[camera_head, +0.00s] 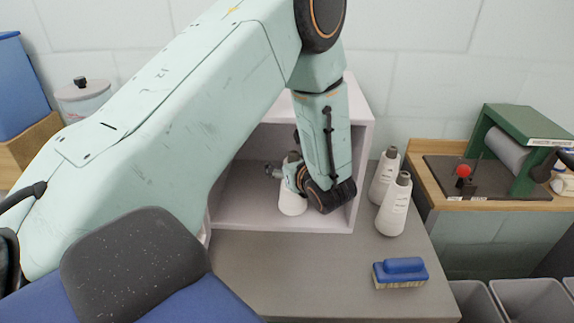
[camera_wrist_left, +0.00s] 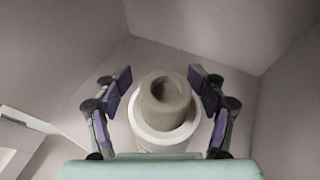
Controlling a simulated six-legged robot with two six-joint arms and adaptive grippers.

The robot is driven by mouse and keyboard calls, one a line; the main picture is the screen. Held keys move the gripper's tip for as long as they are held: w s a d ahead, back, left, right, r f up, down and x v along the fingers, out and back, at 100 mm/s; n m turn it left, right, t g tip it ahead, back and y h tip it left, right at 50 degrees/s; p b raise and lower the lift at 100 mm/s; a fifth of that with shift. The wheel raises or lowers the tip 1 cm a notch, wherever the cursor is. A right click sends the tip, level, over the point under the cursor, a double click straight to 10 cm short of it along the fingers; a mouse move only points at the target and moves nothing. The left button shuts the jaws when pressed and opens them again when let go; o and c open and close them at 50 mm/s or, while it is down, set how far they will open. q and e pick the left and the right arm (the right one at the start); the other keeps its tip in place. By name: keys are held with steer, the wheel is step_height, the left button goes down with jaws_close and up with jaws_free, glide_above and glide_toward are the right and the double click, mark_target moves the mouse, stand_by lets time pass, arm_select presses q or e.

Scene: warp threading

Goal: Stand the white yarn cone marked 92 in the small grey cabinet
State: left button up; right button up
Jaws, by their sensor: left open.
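A white yarn cone (camera_head: 293,204) stands upright on the floor of the small grey cabinet (camera_head: 362,112), inside its open front. Its number does not show. My left gripper (camera_head: 286,172) reaches into the cabinet, at the upper part of this cone. In the left wrist view my gripper (camera_wrist_left: 161,84) is open, with one finger on each side of the cone (camera_wrist_left: 150,132) and a visible gap at both sides. The wrist partly hides the cone in the head view. My right gripper is not in view.
Two more white cones (camera_head: 394,208) (camera_head: 384,177) stand on the grey table (camera_head: 300,270) right of the cabinet, their labels unreadable. A blue brush (camera_head: 402,270) lies in front of them. A green-framed device (camera_head: 500,150) stands on a wooden bench at the right. Grey bins (camera_head: 520,300) are below.

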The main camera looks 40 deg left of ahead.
arm_select(q)
steer(key=p+v, duration=0.5)
steer(key=v, duration=0.7)
steer(key=shift+d, duration=0.15)
stand_by(0.4)
